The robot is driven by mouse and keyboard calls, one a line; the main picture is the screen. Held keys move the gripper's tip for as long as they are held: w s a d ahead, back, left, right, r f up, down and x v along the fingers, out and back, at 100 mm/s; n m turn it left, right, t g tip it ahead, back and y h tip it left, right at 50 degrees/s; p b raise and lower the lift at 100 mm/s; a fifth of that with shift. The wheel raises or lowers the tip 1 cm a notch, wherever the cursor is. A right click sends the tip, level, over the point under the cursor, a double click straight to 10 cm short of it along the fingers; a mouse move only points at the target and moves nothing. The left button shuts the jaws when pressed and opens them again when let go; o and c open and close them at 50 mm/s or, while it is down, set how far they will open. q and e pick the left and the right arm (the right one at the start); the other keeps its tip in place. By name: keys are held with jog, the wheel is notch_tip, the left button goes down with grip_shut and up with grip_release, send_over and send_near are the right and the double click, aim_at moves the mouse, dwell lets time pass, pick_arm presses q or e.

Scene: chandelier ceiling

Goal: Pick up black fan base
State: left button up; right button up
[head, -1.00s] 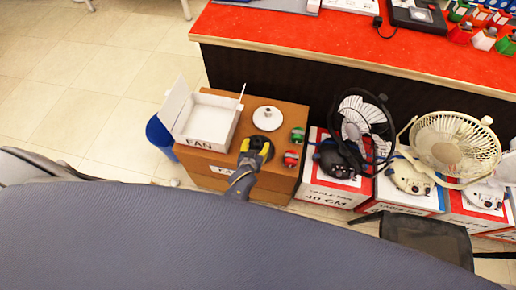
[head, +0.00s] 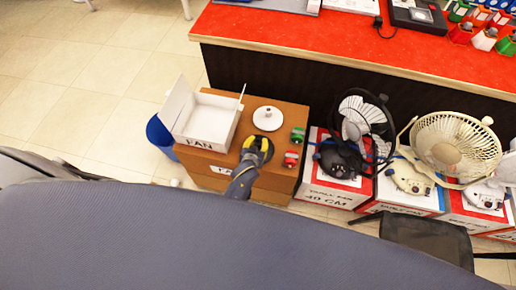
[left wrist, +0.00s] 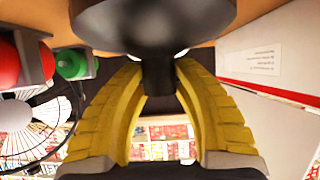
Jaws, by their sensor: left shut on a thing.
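The black fan base (left wrist: 158,78) fills the top middle of the left wrist view, with a wide dark disc and a stem pointing down between my fingers. My left gripper (left wrist: 157,92) has its yellow fingers closed around this stem. In the head view my left gripper (head: 256,146) is over the brown wooden cabinet, and the black base (head: 266,141) shows partly behind it, largely covered. A white round base (head: 267,117) lies just beyond it. My right gripper is not seen.
An open white box marked FAN (head: 207,125) stands left on the cabinet (head: 222,183). Red and green spools (head: 291,158) stand close at the right. Boxed fans (head: 337,190) stand farther right, and a red counter (head: 290,30) is behind. A blue bin (head: 160,136) is at left.

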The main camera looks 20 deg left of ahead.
pick_arm(q)
grip_shut()
jog(key=shift+r, duration=0.1)
